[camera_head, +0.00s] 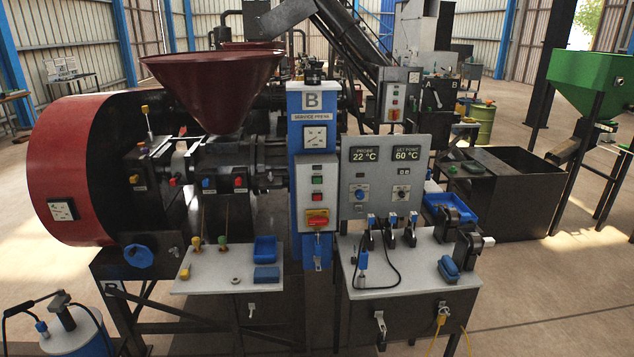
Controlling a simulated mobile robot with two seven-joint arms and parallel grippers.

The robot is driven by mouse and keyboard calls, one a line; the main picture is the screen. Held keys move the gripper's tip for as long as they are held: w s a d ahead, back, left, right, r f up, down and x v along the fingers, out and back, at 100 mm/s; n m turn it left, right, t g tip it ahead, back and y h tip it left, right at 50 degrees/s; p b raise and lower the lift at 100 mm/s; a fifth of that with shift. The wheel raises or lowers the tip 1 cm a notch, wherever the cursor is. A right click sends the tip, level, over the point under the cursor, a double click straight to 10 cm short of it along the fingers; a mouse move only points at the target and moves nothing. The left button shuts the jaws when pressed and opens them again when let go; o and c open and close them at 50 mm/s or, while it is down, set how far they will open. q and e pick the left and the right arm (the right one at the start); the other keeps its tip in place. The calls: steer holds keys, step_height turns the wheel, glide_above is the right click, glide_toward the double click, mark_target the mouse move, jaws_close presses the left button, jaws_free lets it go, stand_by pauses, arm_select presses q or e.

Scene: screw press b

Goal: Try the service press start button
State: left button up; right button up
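The service press stands at the left, with a dark red hopper (212,88) on top and a large red round guard (75,170) at its left end. A blue column (295,140) carries a plate marked "B" and "SERVICE PRESS". On the column is a pale control box (303,188). It has a green button (317,180) above a red button (317,196), and a red and yellow switch (317,217) at its bottom. The buttons' labels are too small to read. Neither of my grippers is in view, and nothing covers the control box.
A grey panel (387,148) right of the column shows 22 °C and 60 °C. Below it is a white-topped bench (410,275) with cables and black devices. A small white shelf (225,278) juts out at left. A blue canister (75,335) stands front left. The floor at front right is clear.

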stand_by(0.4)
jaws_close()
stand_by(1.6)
